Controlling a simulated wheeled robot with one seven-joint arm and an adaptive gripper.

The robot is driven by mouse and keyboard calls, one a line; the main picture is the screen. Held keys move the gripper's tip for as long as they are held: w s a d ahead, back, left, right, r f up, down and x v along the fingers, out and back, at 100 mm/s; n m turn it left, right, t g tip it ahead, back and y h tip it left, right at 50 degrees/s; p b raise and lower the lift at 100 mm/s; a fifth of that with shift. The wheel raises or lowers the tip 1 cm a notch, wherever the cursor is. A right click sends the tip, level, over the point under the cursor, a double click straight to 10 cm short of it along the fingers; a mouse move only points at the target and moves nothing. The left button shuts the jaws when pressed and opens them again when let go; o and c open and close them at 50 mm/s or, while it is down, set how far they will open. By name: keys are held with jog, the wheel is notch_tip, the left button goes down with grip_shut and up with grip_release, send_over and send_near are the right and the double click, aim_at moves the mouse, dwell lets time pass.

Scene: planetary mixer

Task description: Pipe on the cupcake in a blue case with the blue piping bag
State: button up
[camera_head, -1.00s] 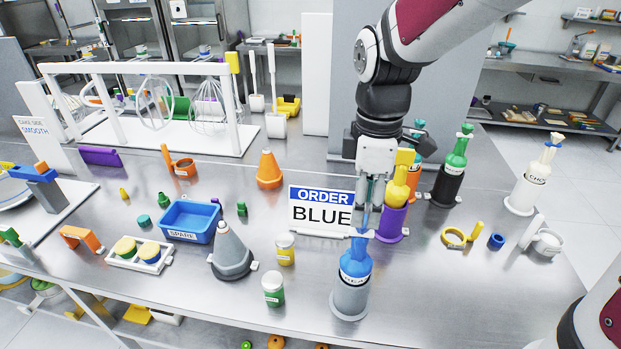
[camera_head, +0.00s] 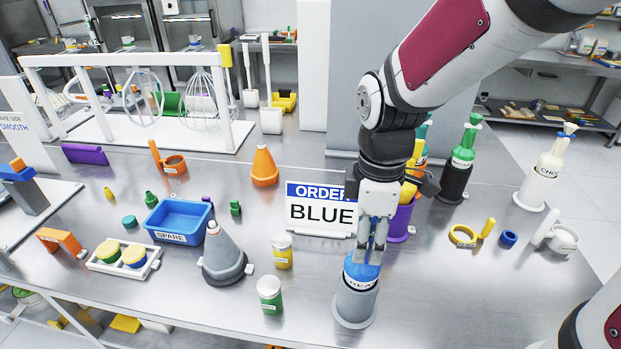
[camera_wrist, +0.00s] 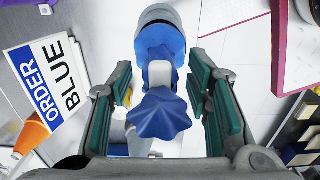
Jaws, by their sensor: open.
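The blue piping bag (camera_head: 360,272) stands upright in a grey holder (camera_head: 354,305) at the front of the counter. My gripper (camera_head: 373,250) is above it, pointing down, with its fingers around the bag's top. In the wrist view the blue bag (camera_wrist: 160,115) sits between my open green-padded fingers (camera_wrist: 165,105), with gaps visible on both sides. A white tray (camera_head: 97,266) at the left holds two yellow-topped cupcakes. The right cupcake (camera_head: 134,257) shows blue at its side, which looks like a blue case; the left one's case colour is unclear.
An order sign reading BLUE (camera_head: 322,212) stands just left of my gripper. A yellow bag in a purple holder (camera_head: 400,222) is close behind it. A grey cone (camera_head: 222,255), small jars and a blue SPARE bin (camera_head: 178,238) lie between bag and tray.

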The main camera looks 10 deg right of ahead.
jog(key=c, duration=0.8)
jog(key=shift+o, duration=0.2)
jog(key=shift+r, duration=0.1)
jog(key=shift+r+p, duration=1.6)
jog(key=shift+r, duration=0.3)
jog(key=shift+r+p, duration=1.5)
jog(key=shift+r, duration=0.4)
